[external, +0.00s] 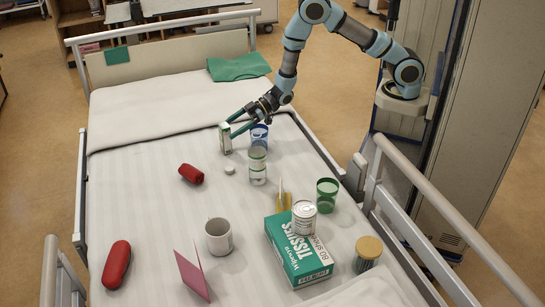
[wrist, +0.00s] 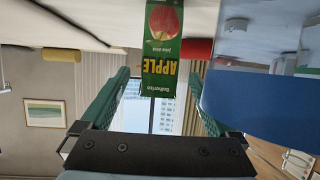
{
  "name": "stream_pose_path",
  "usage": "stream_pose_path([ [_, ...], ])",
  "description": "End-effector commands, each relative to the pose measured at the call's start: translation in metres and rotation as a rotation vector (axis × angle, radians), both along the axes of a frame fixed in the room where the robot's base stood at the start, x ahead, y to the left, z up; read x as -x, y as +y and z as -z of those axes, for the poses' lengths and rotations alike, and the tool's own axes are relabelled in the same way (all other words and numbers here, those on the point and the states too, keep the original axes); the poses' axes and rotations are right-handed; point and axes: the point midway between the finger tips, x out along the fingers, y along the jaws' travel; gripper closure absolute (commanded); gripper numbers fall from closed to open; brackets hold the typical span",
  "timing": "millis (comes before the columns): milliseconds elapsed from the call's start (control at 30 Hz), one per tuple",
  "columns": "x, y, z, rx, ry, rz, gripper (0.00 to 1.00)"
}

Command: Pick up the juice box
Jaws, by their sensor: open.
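In the wrist view the juice box (wrist: 160,52) shows a red apple picture and an upside-down "APPLE" label. My gripper (external: 231,129) is open, with its green fingers pointing at the carton. In the wrist view the carton appears centred between the two fingers, around the fingertip level. I cannot tell whether either finger touches it.
A red object (external: 191,174) and a small white item (external: 229,170) lie near the carton.

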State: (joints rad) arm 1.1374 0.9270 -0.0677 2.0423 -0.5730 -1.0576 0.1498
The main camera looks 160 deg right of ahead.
Motion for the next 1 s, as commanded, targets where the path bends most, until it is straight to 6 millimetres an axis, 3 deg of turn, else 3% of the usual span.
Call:
stream_pose_path([
  [500, -0.042, -0.034, 0.017, -0.001, 0.0, 0.0, 0.05],
  [800, -0.045, -0.037, 0.018, -0.001, -0.001, 0.0, 0.05],
  [1000, -0.045, -0.037, 0.018, -0.001, -0.001, 0.0, 0.28],
])
